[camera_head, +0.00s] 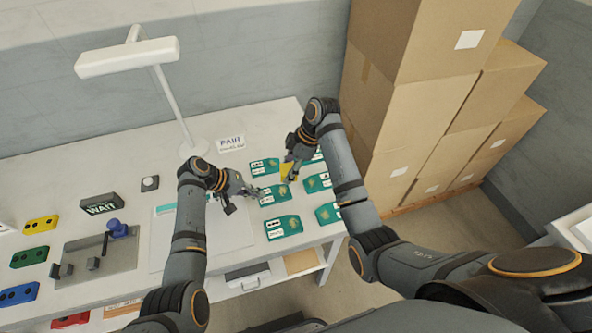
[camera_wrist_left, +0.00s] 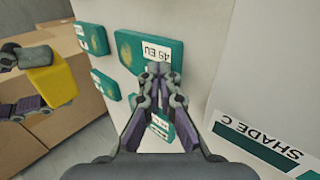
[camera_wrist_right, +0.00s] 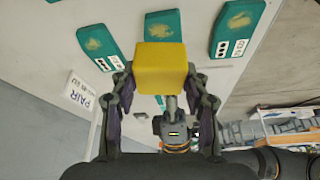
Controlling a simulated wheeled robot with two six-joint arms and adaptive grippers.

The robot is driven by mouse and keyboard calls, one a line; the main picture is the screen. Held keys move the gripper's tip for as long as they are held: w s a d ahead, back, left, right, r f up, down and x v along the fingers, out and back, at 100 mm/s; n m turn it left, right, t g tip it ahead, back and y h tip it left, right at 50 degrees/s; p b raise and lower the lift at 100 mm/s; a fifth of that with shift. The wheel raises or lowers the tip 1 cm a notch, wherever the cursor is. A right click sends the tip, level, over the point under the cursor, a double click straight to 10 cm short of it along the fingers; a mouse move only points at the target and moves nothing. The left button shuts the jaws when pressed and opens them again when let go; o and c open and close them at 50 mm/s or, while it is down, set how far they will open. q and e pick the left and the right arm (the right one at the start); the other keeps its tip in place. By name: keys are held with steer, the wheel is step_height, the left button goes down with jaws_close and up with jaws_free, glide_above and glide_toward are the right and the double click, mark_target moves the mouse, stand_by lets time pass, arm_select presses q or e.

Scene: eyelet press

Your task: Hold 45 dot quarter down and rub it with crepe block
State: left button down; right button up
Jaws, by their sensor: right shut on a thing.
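Several teal quarters with white labels and tan patches lie on the table. One of them (camera_head: 274,195) is beside my left gripper (camera_head: 258,190). In the left wrist view that quarter (camera_wrist_left: 130,46) has a label that seems to read 45 or 49 EU, upside down or blurred. My left gripper (camera_wrist_left: 158,72) is shut with its fingertips together over the label end; whether they touch it I cannot tell. My right gripper (camera_wrist_right: 160,80) is shut on the yellow crepe block (camera_wrist_right: 162,66), also in the head view (camera_head: 289,172), held near the quarters.
Other quarters (camera_head: 284,228) lie close around. A PAIR card (camera_head: 231,144) stands behind. A WAIT sign (camera_head: 102,204), a grey plate with a blue-knobbed tool (camera_head: 117,228) and coloured blocks (camera_head: 41,225) are at the left. Stacked cartons (camera_head: 410,90) stand at the right.

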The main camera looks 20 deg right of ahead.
arm_select(q)
steer(key=shift+f, duration=0.1)
arm_select(e)
steer(key=shift+w+a+r+n+g, duration=0.15)
steer(key=shift+n+g, duration=0.25)
steer(key=shift+n, duration=0.8)
